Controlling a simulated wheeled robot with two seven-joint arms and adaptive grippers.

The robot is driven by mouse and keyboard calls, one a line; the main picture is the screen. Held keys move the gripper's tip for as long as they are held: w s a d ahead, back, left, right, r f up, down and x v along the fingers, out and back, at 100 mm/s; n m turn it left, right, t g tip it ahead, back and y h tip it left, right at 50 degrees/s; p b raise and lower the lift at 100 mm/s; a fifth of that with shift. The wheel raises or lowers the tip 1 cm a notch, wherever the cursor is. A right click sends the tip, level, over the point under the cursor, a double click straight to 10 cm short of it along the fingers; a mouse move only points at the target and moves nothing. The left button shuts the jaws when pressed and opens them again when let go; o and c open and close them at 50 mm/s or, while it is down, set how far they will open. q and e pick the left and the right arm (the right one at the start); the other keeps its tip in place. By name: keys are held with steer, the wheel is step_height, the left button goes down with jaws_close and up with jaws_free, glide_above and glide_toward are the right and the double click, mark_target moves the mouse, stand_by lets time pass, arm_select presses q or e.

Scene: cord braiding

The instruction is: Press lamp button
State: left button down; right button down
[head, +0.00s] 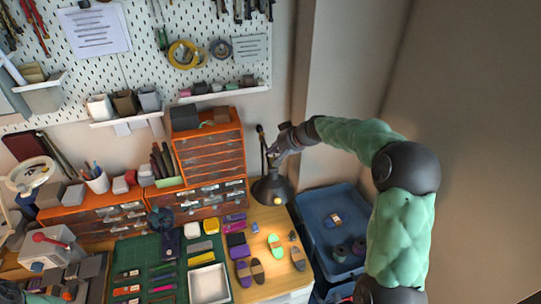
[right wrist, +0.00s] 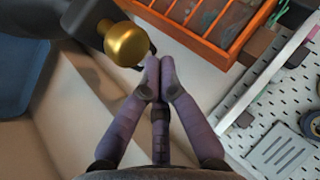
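A dark desk lamp (head: 271,189) with a cone-shaped body and thin upright arm stands at the right end of the bench in the head view. In the right wrist view a round gold knob (right wrist: 126,45) sits on a dark part, just left of my fingertips. My right gripper (head: 275,153) is beside the upper part of the lamp. Its purple-grey fingers (right wrist: 158,72) are drawn together at the tips with nothing between them. A small gap appears between the fingertips and the knob; depth is unclear. My left gripper is not visible.
An orange drawer cabinet (head: 211,155) stands close left of the lamp. A blue bin (head: 318,236) is below right. A green mat (head: 138,246) and white tray (head: 209,284) lie in front. The pegboard (head: 150,50) is behind; the wall at right is bare.

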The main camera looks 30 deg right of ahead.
steer(key=shift+f, duration=0.15)
stand_by(0.5)
steer(key=shift+r, duration=0.8)
steer(key=shift+r+p, duration=1.8)
steer(key=shift+r, duration=0.75)
steer(key=shift+f, duration=0.1)
